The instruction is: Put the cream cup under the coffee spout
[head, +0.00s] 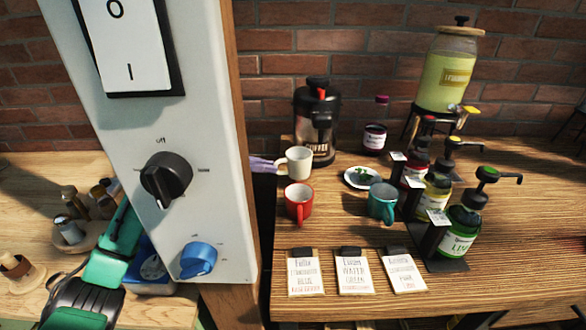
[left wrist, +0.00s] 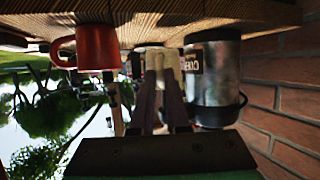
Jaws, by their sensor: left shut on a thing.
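The cream cup (head: 297,163) stands on the wooden table, its handle toward the left. My left gripper (head: 265,164) reaches out from behind the white panel, its purple-grey fingers shut on the cup's handle side. The wrist view, upside down, shows the two fingers (left wrist: 162,75) close together; the cup is mostly hidden behind them there. The steel and black coffee dispenser (head: 315,122) stands just behind and right of the cup, and also shows in the left wrist view (left wrist: 212,80). Its spout is not clear to see. My right gripper is not in view.
A red cup (head: 298,202) stands in front of the cream cup. A teal cup (head: 382,201), a small plate (head: 350,179) and several pump bottles stand to the right. Cards (head: 305,272) lie at the front. A white switch panel (head: 205,120) blocks the left foreground.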

